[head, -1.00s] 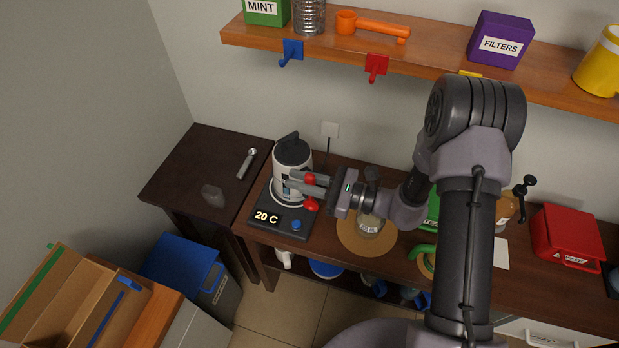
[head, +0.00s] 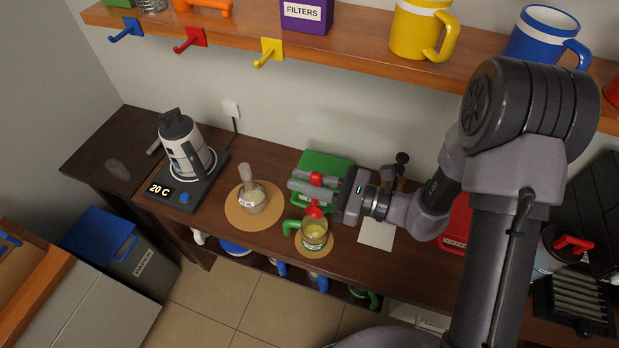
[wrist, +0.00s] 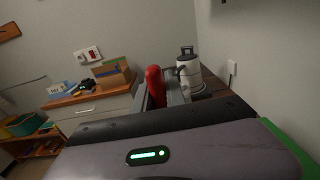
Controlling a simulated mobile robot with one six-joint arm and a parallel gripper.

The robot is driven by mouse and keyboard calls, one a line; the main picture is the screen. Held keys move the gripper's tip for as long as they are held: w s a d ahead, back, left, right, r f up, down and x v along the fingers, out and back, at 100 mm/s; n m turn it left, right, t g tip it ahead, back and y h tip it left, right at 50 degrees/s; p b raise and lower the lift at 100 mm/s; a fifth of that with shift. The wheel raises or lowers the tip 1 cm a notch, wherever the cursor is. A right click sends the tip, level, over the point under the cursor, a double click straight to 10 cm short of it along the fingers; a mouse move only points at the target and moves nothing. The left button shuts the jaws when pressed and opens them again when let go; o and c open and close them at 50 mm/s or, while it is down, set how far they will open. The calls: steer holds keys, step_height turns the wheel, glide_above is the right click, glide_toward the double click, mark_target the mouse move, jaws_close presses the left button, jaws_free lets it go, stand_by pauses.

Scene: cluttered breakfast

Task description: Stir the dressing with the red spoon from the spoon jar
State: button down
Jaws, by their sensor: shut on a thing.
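My gripper (head: 298,182) is shut on the red spoon (head: 316,179), and red shows above and below the fingers in the head view. The spoon also stands between the fingers in the wrist view (wrist: 154,84). Its lower red part is over the mouth of a clear cup of yellowish dressing (head: 314,235), with a green handle and label. I cannot tell whether the spoon is inside the cup. The cup stands on a small round tan mat (head: 327,253). I cannot tell for certain which container is the spoon jar.
A glass vessel (head: 252,202) with a grey upright top stands on a larger round mat (head: 232,212) to the left. A kettle (head: 183,150) stands on its base farther left. A green box (head: 325,165) is behind my gripper. A white sheet (head: 377,234) lies right of the cup.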

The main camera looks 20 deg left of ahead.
step_height(320, 180, down, 14)
steer(key=b, duration=1)
steer(key=shift+r+b, duration=0.25)
steer(key=shift+b, duration=0.15)
